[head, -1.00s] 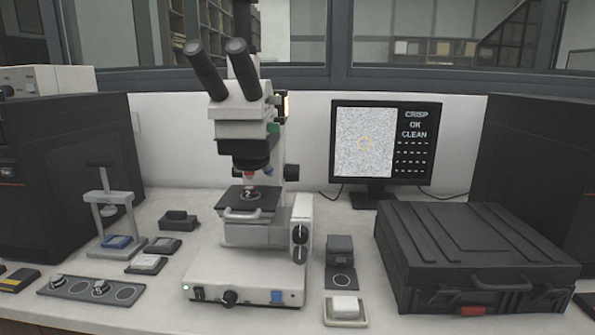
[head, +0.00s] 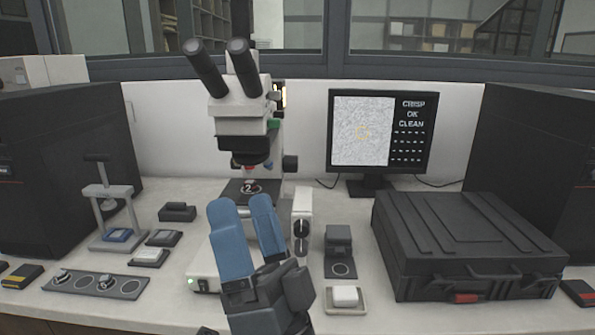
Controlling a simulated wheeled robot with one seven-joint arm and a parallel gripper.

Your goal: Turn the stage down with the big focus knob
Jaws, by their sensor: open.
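The microscope (head: 243,112) stands at the middle of the bench, with its dark stage (head: 238,190) below the objectives. A disc marked 2 (head: 247,188) lies on the stage. Black focus knobs (head: 301,229) sit on the white block at the microscope's right side, one above another; the lower one is partly in view. My gripper (head: 246,207) has blue fingers spread apart and is empty. It is in front of the microscope, left of the knobs, and hides the stage's front and much of the base.
A monitor (head: 381,137) reads CRISP, OK, CLEAN. A black case (head: 465,243) stands at the right. A small dark block (head: 338,239) and a white dish (head: 345,300) are right of the knobs. A small press (head: 109,215) and a dark tray (head: 95,284) are at the left.

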